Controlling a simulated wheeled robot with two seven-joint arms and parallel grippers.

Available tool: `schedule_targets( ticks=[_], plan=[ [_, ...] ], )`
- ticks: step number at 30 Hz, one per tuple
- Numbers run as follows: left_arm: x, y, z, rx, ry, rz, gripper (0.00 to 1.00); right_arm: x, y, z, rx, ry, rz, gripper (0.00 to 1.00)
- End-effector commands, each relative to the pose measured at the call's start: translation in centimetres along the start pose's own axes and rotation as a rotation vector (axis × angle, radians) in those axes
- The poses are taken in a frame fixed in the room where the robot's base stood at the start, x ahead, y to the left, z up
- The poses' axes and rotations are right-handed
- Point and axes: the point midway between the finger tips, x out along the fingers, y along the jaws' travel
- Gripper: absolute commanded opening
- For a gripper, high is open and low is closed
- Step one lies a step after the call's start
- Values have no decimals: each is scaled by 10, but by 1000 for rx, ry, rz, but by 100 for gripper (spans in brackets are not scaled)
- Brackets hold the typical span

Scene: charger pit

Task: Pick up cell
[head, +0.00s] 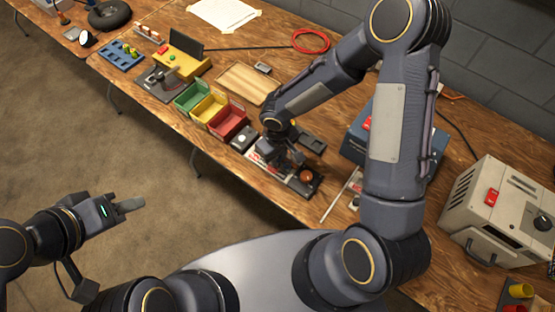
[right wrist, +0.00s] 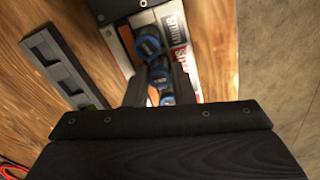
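Several blue-topped cells (right wrist: 149,46) stand in a row in the right wrist view, beside white labels with red and dark print. My right gripper (right wrist: 160,88) reaches down over them, its two dark fingers apart on either side of the nearer cells (right wrist: 160,72). The lowest cell in that view is partly hidden by the hand. I cannot tell whether the fingers touch a cell. In the head view my right gripper (head: 284,160) is low over the bench and hides the cells.
Green, yellow and red bins (head: 228,121) stand left of my right gripper. A dark fixture with an orange-brown round part (head: 306,176) is just to its right. A wooden tray (head: 247,84) lies behind. A beige box (head: 500,212) stands at the right.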

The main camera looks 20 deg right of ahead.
Motion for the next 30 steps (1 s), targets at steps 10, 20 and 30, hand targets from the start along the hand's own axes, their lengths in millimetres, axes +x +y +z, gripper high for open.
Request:
schedule_targets(
  ticks=[10, 20, 30],
  plan=[
    [0, 0, 0, 0, 0, 0, 36, 0, 0, 0, 0, 0, 0, 0],
    [3, -1, 2, 0, 0, 0, 36, -17, 0, -1, 0, 4, 1, 0],
    [9, -4, 4, 0, 0, 0, 36, -81, -31, 26, -5, 8, 2, 0]
  ],
)
